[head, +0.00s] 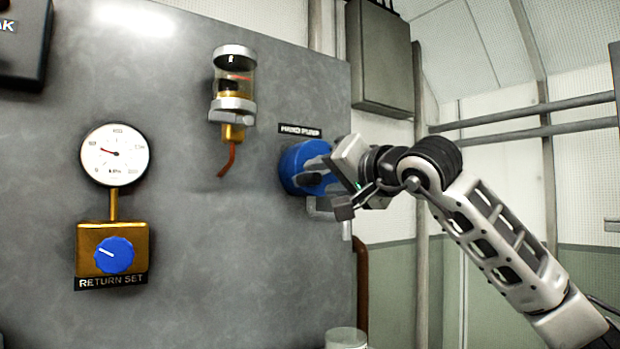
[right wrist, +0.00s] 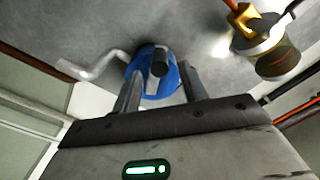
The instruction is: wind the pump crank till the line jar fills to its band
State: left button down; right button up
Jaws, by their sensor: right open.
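The hand pump (head: 293,168) is a round blue body on the grey panel, partly hidden behind my right gripper (head: 322,185). In the right wrist view the blue pump (right wrist: 172,84) lies just beyond my open fingers (right wrist: 160,92). A dark round crank grip (right wrist: 160,62) points at the camera between the fingertips; I cannot tell whether they touch it. The line jar (head: 240,84) is a clear glass with metal collars, left of the pump. It has a reddish band mark and dark amber content low down; the exact level is unclear. My left gripper is not in view.
A pressure gauge (head: 115,155) and a blue return-set knob (head: 114,255) are at the panel's left. A bent grey pipe (head: 346,228) hangs below the pump. A glass vessel (head: 346,338) shows at the bottom edge. A grey box (head: 382,60) hangs upper right.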

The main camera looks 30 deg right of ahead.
aim_at(318, 176)
jog(key=w, duration=0.5)
jog(key=shift+a, duration=0.35)
grip_shut()
jog(key=shift+r, duration=0.1)
